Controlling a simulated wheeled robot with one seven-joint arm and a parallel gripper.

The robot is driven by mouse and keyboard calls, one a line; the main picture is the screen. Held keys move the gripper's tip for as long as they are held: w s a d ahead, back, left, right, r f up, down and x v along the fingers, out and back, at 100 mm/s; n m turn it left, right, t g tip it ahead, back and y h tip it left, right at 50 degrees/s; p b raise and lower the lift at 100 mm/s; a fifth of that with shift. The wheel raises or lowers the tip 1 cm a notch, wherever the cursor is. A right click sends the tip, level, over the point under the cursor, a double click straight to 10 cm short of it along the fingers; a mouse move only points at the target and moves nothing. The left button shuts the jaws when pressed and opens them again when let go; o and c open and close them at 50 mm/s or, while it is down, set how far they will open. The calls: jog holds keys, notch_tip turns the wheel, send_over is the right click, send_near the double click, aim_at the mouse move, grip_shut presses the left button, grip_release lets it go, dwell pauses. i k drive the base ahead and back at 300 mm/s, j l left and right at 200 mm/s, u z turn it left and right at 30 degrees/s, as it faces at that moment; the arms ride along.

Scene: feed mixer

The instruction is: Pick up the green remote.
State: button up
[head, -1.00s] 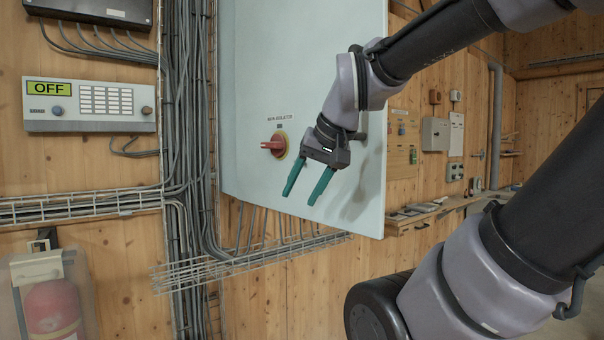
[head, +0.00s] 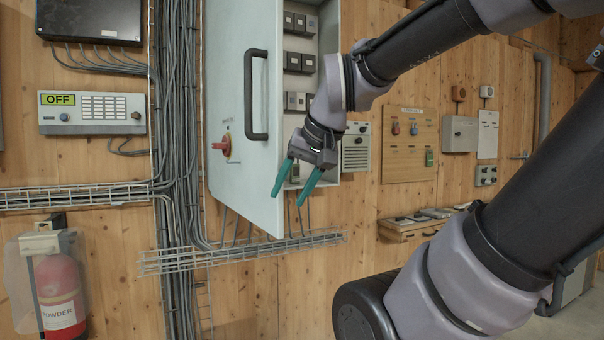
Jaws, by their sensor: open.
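The cabinet door (head: 245,100) with its dark handle stands open left of my gripper. A wire cable tray (head: 240,255) runs below.

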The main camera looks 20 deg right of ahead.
aim_at(294, 170)
jog(key=i+l+z, duration=0.25)
jog(key=i, duration=0.15)
jog(key=i+l+z, duration=0.25)
jog(key=i, duration=0.15)
jog(key=i+j+u, duration=0.1)
jog(key=i+u, duration=0.15)
jog(key=u, duration=0.2)
jog(key=i+u, duration=0.25)
jog(key=u, duration=0.25)
